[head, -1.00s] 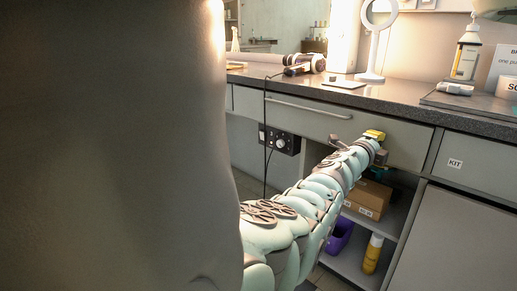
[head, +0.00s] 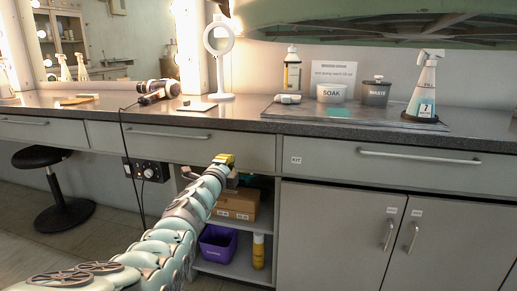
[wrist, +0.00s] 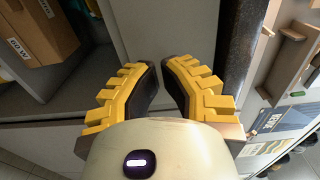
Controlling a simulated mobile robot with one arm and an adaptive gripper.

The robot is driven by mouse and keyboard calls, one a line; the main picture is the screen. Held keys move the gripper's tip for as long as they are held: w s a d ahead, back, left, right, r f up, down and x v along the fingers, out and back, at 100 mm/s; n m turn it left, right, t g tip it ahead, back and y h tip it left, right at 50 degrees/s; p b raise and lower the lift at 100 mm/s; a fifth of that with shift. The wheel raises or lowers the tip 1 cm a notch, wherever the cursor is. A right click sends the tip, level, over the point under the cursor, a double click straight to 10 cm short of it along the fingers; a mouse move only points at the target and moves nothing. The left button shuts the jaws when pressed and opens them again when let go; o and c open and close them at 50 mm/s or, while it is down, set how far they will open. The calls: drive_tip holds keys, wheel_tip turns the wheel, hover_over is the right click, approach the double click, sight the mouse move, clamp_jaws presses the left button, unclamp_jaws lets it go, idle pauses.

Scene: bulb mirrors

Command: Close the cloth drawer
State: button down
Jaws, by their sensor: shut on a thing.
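A grey drawer front (head: 135,139) with a long bar handle lies under the dark counter in the head view, left of the drawer marked KIT. It looks about flush with its neighbours; I cannot tell of any small gap. I see no cloth and no cloth label. My gripper (head: 228,160), with yellow fingers, is at the lower right part of this front, right of the handle. In the wrist view my gripper (wrist: 160,72) has its tips close together against the grey panel (wrist: 165,28). What sits between them is hidden.
Below the gripper, an open shelf holds a cardboard box (head: 238,205), a purple bin (head: 218,245) and a yellow bottle (head: 258,251). A black stool (head: 50,160) stands at the left.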

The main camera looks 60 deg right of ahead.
drive_tip(key=p+v, duration=0.6)
drive_tip(key=v, duration=0.1)
drive_tip(key=shift+a+r, duration=0.2)
drive_tip(key=shift+r, duration=0.1)
drive_tip(key=shift+w, duration=0.1)
